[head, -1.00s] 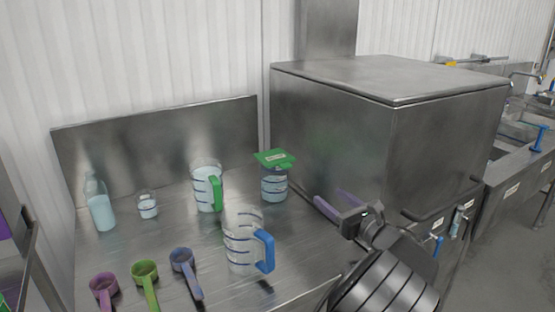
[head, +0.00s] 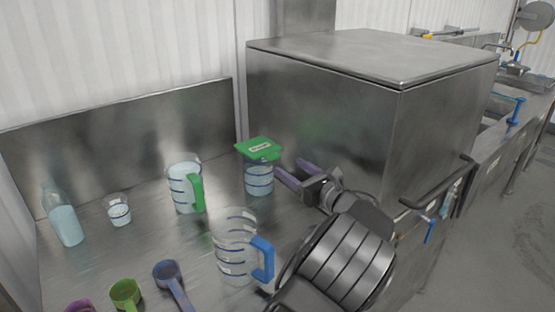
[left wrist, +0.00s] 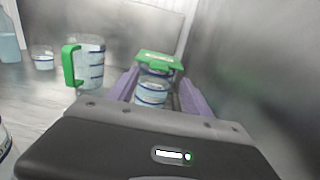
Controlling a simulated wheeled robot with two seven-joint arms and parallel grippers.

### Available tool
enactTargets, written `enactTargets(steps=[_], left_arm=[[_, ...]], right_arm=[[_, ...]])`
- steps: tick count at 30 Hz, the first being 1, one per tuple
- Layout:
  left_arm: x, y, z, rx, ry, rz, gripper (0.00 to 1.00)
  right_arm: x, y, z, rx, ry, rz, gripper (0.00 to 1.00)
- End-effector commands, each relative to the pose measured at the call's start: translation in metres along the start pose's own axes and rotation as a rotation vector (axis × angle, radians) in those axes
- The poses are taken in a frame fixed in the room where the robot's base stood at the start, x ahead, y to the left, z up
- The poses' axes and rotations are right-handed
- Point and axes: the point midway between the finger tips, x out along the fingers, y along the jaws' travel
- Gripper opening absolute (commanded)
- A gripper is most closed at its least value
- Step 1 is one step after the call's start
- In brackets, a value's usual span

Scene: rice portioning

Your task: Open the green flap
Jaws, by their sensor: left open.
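The green flap (head: 258,148) lies across the top of a clear container (head: 259,179) with blue bands, beside the large steel box. It looks closed and carries a pale label. The flap also shows in the left wrist view (left wrist: 158,62), on top of the container (left wrist: 152,92). My left gripper (head: 288,167) is open, with purple fingers just right of the container. In the left wrist view its fingers appear on either side of the container, which is ahead of them; I cannot tell whether they touch it. My right gripper is not in view.
A jug with a green handle (head: 184,187) stands left of the container, and a jug with a blue handle (head: 234,245) stands in front. A bottle (head: 66,226), a small cup (head: 118,211) and coloured scoops are further left. The steel box (head: 320,120) walls the right side.

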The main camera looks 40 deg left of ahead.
Motion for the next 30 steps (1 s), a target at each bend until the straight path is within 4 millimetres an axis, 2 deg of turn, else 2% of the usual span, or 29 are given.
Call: enactTargets(steps=[9, 13, 24, 30], left_arm=[[0.048, 0.001, 0.002, 0.001, -0.002, 0.003, 0.58], [0.063, 0.001, 0.001, 0.000, -0.001, 0.002, 0.58], [0.069, 0.001, 0.000, 0.000, 0.000, 0.001, 0.57], [0.068, 0.001, 0.000, 0.000, 0.000, 0.001, 0.41]], right_arm=[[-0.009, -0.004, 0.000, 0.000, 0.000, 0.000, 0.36], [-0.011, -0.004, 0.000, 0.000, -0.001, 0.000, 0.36], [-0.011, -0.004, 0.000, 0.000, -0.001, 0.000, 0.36], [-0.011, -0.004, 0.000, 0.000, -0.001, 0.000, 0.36]])
